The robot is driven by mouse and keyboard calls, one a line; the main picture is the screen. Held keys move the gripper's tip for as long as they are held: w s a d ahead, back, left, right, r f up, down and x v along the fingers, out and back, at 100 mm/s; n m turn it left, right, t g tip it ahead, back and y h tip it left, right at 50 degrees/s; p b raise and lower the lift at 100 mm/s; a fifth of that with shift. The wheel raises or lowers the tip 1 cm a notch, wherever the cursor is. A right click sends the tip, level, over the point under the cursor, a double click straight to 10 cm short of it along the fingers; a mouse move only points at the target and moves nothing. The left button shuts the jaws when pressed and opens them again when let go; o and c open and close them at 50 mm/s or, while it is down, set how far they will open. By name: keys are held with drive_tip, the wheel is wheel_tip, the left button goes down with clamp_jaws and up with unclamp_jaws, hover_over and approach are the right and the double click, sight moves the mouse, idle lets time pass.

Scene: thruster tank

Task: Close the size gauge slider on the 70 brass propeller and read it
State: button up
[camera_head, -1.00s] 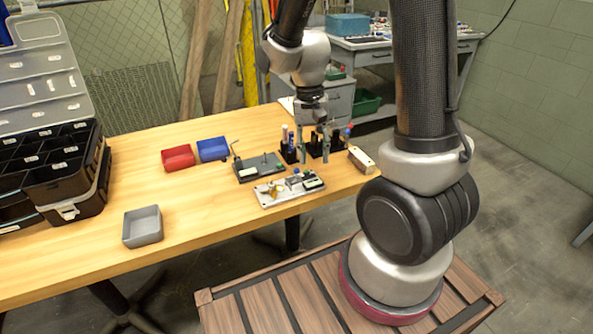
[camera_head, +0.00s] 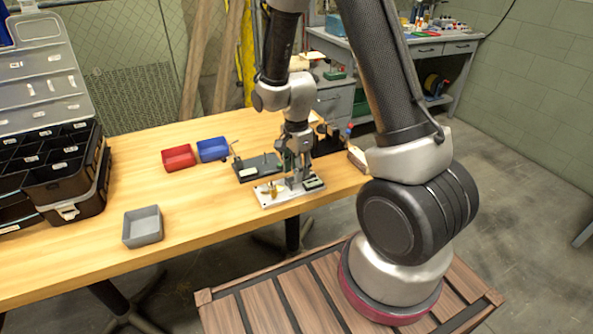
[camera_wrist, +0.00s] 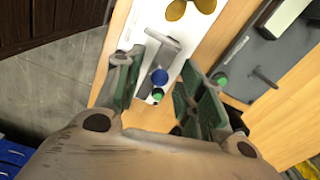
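The size gauge (camera_head: 285,201) is a light metal plate at the table's near right edge, also in the wrist view (camera_wrist: 147,52). The brass propeller (camera_head: 270,189) lies at its left end; its lobes show at the top of the wrist view (camera_wrist: 190,8). My gripper (camera_head: 292,180) is low over the gauge's right half. The reading is not legible.
A dark grey fixture (camera_head: 257,167) stands just behind the gauge, close to my gripper. Red (camera_head: 179,157) and blue (camera_head: 213,149) bins lie farther left, and a grey bin (camera_head: 143,226) at the near left. Racks behind are partly hidden by my arm. The table's middle is clear.

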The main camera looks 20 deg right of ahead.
drive_tip(key=shift+f, duration=0.5)
clamp_jaws()
drive_tip(key=shift+a, duration=0.95)
unclamp_jaws()
drive_tip(key=shift+w, duration=0.1)
